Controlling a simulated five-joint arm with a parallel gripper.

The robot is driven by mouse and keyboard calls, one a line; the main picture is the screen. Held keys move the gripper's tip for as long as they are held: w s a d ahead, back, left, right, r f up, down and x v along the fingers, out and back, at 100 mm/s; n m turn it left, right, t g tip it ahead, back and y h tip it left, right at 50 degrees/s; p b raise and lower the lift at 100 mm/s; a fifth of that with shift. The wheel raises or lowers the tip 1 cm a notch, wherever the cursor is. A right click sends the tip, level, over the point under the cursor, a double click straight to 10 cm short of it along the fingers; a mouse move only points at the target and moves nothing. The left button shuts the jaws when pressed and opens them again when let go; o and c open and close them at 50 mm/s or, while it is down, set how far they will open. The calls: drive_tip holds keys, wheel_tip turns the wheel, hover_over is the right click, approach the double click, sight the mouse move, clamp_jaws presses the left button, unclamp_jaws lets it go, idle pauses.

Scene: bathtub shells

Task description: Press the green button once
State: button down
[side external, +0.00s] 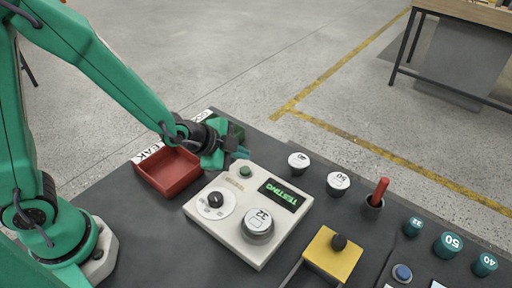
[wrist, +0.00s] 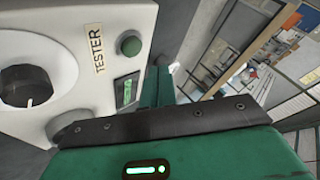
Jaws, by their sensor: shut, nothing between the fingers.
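The green button (side external: 245,171) is a small round cap on the top face of the white tester box (side external: 226,237), near the box's far edge. It also shows in the wrist view (wrist: 131,43), beside the TESTER label and above the lit display. My gripper (side external: 241,153) is shut and empty, just beyond the far edge of the box and close to the button. It appears apart from the button; the exact height gap is hard to tell. In the wrist view my green fingers (wrist: 158,84) point past the button on its right.
A red tray (side external: 171,171) stands left.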

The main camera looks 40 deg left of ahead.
drive_tip(key=shift+r, duration=1.35)
drive_tip(key=s+a+r+n+g+y, duration=0.3)
drive_tip(key=s+a+r+n, duration=1)
drive_tip(key=s, duration=0.4)
drive_tip(key=shift+s+a+r+n, duration=0.3)
drive_tip(key=shift+s+r, duration=0.05)
drive_tip(key=shift+r, duration=0.2)
